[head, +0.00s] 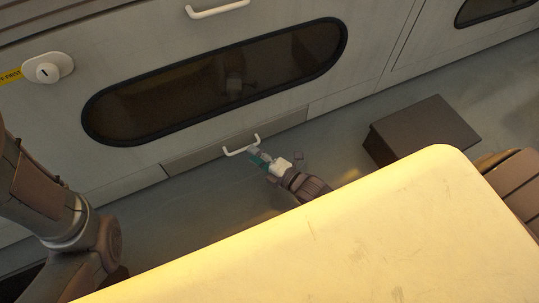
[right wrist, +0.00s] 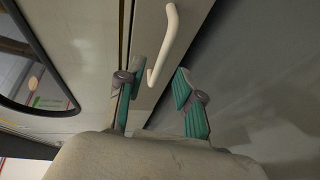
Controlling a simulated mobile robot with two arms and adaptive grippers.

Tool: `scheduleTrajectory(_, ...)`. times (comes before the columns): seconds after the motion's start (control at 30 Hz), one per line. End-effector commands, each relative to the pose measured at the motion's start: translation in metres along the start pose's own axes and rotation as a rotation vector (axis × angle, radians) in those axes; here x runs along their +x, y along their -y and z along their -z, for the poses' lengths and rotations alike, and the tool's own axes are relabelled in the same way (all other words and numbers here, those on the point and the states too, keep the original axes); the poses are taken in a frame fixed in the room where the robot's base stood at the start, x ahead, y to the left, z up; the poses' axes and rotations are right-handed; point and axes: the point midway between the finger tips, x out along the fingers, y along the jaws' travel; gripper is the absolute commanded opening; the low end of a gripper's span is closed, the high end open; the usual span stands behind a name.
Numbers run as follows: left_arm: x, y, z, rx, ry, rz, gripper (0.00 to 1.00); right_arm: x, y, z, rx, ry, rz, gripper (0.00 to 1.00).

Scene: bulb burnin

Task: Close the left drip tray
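The left drip tray (head: 200,157) shows in the head view as a low grey-brown front panel under the long dark window. It looks about flush with the cabinet face, but a small gap cannot be ruled out. Its white bar handle (head: 242,147) sticks out from the panel. My right gripper (head: 257,157) is at the handle's right end. In the right wrist view, the gripper's teal-padded fingers (right wrist: 158,92) are apart, with the lower end of the handle (right wrist: 168,45) between or just beyond them. Contact cannot be told. My left gripper is out of view.
A dark box (head: 420,130) stands on the floor right of the tray. A pale yellow tabletop (head: 350,235) fills the foreground. A second white handle (head: 218,10) and a white lock knob (head: 47,68) are higher on the cabinet. The floor before the tray is clear.

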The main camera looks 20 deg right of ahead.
Motion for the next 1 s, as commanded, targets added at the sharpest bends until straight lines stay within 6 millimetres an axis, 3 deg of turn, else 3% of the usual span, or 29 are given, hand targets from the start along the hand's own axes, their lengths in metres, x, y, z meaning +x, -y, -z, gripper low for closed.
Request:
scheduleTrajectory(0.2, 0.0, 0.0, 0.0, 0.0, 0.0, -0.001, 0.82, -0.048, 0.001, 0.0, 0.001, -0.001, 0.002, 0.36)
scheduleTrajectory(0.4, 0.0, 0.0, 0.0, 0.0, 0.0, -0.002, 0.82, -0.072, 0.0, 0.0, 0.0, 0.0, 0.001, 0.36)
scheduleTrajectory(1.0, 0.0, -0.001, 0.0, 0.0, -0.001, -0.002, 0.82, -0.076, -0.001, 0.0, 0.0, -0.001, -0.001, 0.36)
